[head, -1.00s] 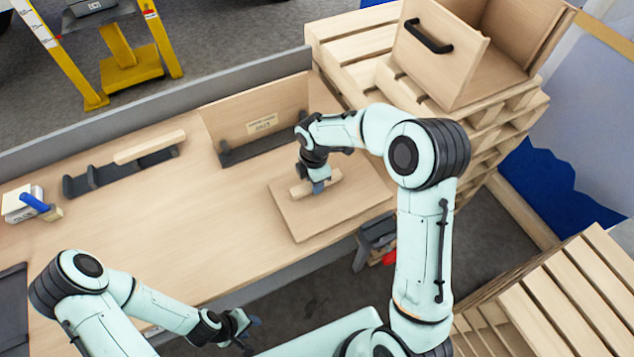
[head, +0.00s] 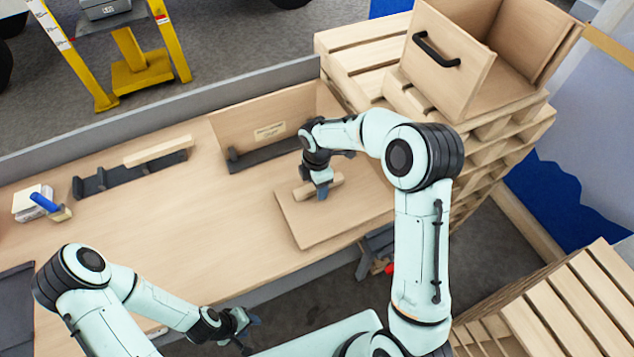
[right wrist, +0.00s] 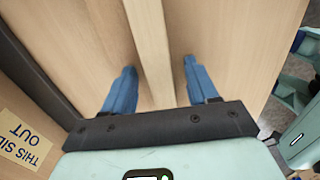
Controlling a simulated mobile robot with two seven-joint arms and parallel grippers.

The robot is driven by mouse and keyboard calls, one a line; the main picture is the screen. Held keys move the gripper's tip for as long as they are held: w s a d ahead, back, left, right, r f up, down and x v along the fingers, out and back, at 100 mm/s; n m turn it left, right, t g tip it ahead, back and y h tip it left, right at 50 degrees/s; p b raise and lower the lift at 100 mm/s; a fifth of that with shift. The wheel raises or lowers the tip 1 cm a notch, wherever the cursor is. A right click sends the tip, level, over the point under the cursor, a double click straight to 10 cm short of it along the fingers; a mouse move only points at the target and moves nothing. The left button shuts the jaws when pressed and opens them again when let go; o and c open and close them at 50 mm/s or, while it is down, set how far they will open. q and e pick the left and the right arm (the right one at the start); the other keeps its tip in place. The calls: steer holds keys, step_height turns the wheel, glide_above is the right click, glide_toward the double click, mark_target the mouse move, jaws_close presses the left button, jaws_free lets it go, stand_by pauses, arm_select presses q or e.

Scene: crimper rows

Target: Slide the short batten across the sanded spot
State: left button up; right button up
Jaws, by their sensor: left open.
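The short batten (head: 303,192) lies on a flat square wooden panel (head: 315,234) on the bench. My right gripper (head: 322,193) is down over the batten, pointing at the panel. In the right wrist view the batten (right wrist: 153,60) runs between the two blue fingers (right wrist: 158,82), with a visible gap at the right finger, so the gripper looks open around it. I cannot make out a sanded spot; the gripper and batten may hide it. My left gripper (head: 250,333) is open and empty, low in front of the bench.
A longer batten (head: 160,150) rests on a dark rack (head: 92,185) at the back of the bench. An upright board with a label (head: 235,125) stands behind the panel. A block with a blue handle (head: 45,203) is far left. Pallets with a wooden drawer box (head: 450,75) stand right.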

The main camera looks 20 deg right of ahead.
step_height(320, 180, up, 12)
stand_by(0.6)
